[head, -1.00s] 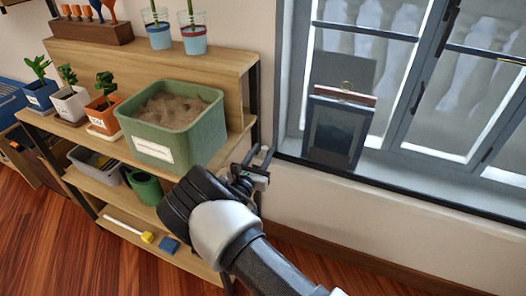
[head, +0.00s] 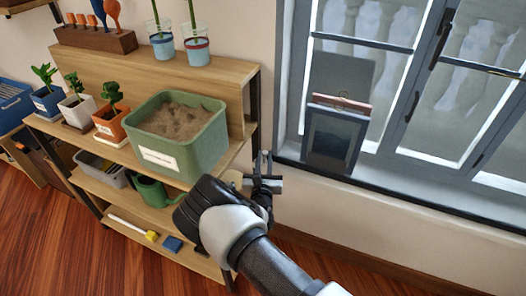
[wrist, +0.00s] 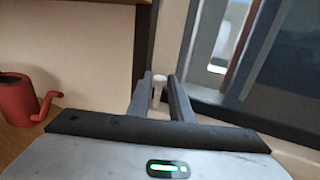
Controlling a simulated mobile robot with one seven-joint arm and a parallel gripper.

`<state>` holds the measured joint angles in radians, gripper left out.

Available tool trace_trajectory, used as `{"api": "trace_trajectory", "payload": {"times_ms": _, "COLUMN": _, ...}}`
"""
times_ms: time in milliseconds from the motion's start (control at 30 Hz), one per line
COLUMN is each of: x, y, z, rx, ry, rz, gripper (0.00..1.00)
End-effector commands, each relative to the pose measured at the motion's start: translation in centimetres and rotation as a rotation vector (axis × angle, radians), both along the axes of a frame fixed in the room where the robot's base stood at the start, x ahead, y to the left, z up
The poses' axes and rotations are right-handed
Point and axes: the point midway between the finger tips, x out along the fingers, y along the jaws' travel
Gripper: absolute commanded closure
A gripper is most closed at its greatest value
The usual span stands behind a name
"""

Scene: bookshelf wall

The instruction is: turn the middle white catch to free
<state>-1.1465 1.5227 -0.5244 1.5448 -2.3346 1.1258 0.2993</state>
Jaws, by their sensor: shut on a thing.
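In the wrist view, a small white rounded piece, which looks like a white catch (wrist: 159,80), sits between the two dark fingertips of my gripper (wrist: 157,92). My gripper is shut on it. I cannot tell from this view which catch it is or how it is turned. In the head view, my gripper (head: 263,165) is at the right end of the wooden shelf unit, by the wall below the window. The white piece is not discernible there, and no other catches can be made out.
The shelf unit (head: 215,72) holds a green sand tub (head: 205,140), potted plants and a green watering can (head: 151,191). A dark picture frame (head: 332,140) leans on the window sill just right of my gripper. A red can (wrist: 17,100) shows left in the wrist view.

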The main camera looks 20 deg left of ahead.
Motion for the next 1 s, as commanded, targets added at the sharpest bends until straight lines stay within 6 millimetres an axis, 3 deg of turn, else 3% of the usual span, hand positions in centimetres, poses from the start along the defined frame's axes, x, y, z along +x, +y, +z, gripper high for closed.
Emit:
{"api": "trace_trajectory", "payload": {"times_ms": 33, "x": 0.1, "y": -0.5, "z": 0.7, "rx": -0.007, "ry": 0.001, "rz": 0.041, "gripper": 1.00}}
{"api": "trace_trajectory", "payload": {"times_ms": 600, "x": 0.8, "y": -1.5, "z": -0.1, "rx": -0.004, "ry": 0.003, "rz": 0.572, "gripper": 1.00}}
{"api": "trace_trajectory", "payload": {"times_ms": 1000, "x": 1.3, "y": -1.8, "z": -0.2, "rx": 0.000, "ry": 0.001, "rz": 0.802, "gripper": 1.00}}
